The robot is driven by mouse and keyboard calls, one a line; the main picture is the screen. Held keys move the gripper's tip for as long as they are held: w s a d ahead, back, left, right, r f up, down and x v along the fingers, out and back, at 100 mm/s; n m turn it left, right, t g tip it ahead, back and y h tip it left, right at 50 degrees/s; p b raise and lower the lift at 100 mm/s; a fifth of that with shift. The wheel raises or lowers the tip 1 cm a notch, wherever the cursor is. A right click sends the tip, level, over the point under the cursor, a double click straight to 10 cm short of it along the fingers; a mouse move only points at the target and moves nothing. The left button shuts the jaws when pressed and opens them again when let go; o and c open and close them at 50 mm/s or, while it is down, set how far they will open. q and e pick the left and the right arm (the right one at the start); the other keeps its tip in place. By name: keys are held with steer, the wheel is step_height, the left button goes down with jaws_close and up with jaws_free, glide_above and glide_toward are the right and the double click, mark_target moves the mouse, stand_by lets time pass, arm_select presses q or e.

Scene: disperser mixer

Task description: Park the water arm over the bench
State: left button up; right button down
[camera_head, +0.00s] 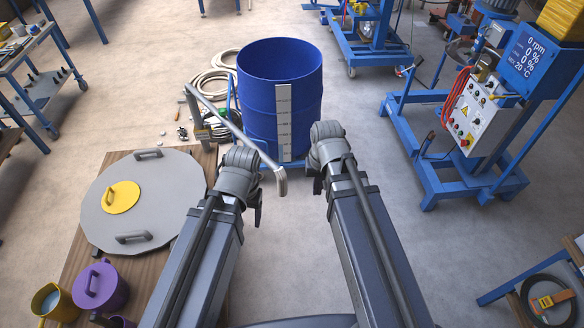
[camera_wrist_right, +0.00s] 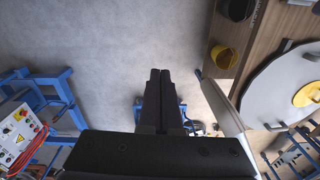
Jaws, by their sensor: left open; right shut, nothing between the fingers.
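The water arm (camera_head: 232,127) is a thin grey metal pipe on a post at the bench's far right corner. It slants toward me, crossing the drum's left front in the head view. Its down-turned spout (camera_head: 281,182) is between my two grippers. In the right wrist view a pale pipe, likely the water arm (camera_wrist_right: 222,105), shows right of the fingers. The wooden bench (camera_head: 91,229) is at the left. My left gripper (camera_head: 257,204) is open near the spout; contact is unclear. My right gripper (camera_head: 318,183) is shut and empty, right of the spout; its fingers (camera_wrist_right: 161,102) are together.
A blue drum (camera_head: 265,95) stands ahead. A grey round lid (camera_head: 150,215) with a yellow cap, a purple pot (camera_head: 100,287) and a yellow jug (camera_head: 52,303) are on the bench. The blue mixer stand (camera_head: 440,185) is right; floor between it and the drum is clear.

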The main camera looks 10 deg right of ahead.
steer(key=w+r+m+g+y, duration=0.2)
steer(key=w+r+m, duration=0.1)
steer(key=w+m, duration=0.8)
arm_select(q)
step_height(320, 180, down, 7)
steer(key=b, duration=0.9)
steer(key=shift+f, duration=0.15)
arm_select(e)
steer(key=s+a+f, duration=0.3)
steer(key=a+f, duration=0.3)
steer(key=f, duration=0.3)
steer(key=shift+s+a+f+m, duration=0.15)
steer(key=shift+s+f+m, duration=0.1)
steer(key=shift+f+m, duration=0.15)
